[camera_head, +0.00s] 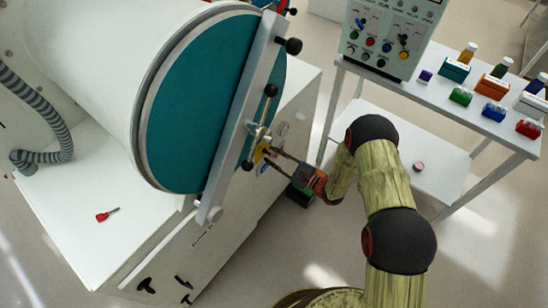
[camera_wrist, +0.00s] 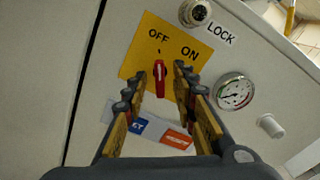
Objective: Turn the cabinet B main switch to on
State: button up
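The main switch is a red handle (camera_wrist: 160,80) on a yellow plate (camera_wrist: 137,57) marked OFF and ON, seen in the wrist view. The handle stands upright in the picture, its upper end toward OFF; ON is up and to the right. My gripper (camera_wrist: 158,75) is open, with one finger on each side of the handle and a gap on both sides. I cannot tell how far the fingertips are from the plate. In the head view, my gripper (camera_head: 270,156) is at the cabinet front beside the yellow plate (camera_head: 261,151), and the handle cannot be made out there.
A LOCK knob (camera_wrist: 196,12) sits above the plate, a round gauge (camera_wrist: 234,92) and a white knob (camera_wrist: 271,126) to its right. The round teal door (camera_head: 195,110) with its grey bar (camera_head: 245,100) is close to my gripper. A side table (camera_head: 450,108) stands right.

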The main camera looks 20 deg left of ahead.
grip_shut()
dwell(0.6)
